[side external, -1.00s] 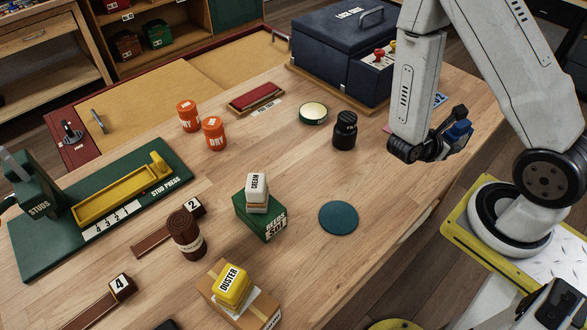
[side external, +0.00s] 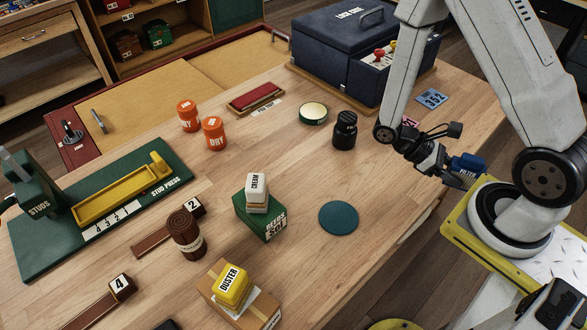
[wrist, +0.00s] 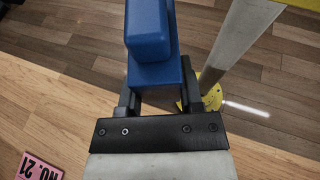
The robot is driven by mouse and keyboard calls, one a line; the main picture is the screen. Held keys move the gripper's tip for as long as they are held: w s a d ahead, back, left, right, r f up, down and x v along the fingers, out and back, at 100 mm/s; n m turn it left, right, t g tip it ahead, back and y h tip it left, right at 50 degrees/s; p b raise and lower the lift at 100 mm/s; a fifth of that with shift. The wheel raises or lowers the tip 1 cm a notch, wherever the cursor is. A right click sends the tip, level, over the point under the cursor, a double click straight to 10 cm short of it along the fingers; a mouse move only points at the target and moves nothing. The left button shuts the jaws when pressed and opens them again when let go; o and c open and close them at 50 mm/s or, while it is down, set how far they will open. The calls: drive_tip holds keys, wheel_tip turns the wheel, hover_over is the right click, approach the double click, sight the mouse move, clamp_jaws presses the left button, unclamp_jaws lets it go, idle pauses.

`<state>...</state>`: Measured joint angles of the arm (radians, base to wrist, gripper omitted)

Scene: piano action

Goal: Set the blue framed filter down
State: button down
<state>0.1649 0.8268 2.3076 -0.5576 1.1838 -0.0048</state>
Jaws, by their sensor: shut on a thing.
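The filter's lower part and exact contact with the fingers are partly hidden.
A blue card marked 352 (side external: 431,97) lies near the navy case (side external: 340,50). A pink tag marked NO. 21 (wrist: 38,168) lies on the table. A black jar (side external: 344,130) and a teal disc (side external: 338,218) stand apart, with bare tabletop between them.

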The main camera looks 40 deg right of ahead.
drive_tip(key=w+a+f+m+t+y, duration=0.1)
drive_tip(key=w+a+m+y, duration=0.2)
drive_tip(key=a+m+y, duration=0.35)
drive_tip(key=w+a+f+m+y, duration=0.1)
drive_tip(key=w+a+m+y, duration=0.35)
drive_tip(key=a+y, duration=0.3)
drive_tip(key=w+a+r+m+t+y, duration=0.2)
drive_tip(key=w+a+m+t, duration=0.2)
drive_tip(key=w, duration=0.5)
drive_tip(key=w+a+r+m+t+y, duration=0.2)
drive_tip(key=w+a+m+t, duration=0.1)
drive_tip(key=w+m+t, duration=0.4)
drive_tip(key=w, duration=0.3)
drive_tip(key=shift+a+m+t+y, duration=0.3)
drive_tip(key=shift+a+y, duration=0.1)
drive_tip(key=shift+w+f, duration=0.1)
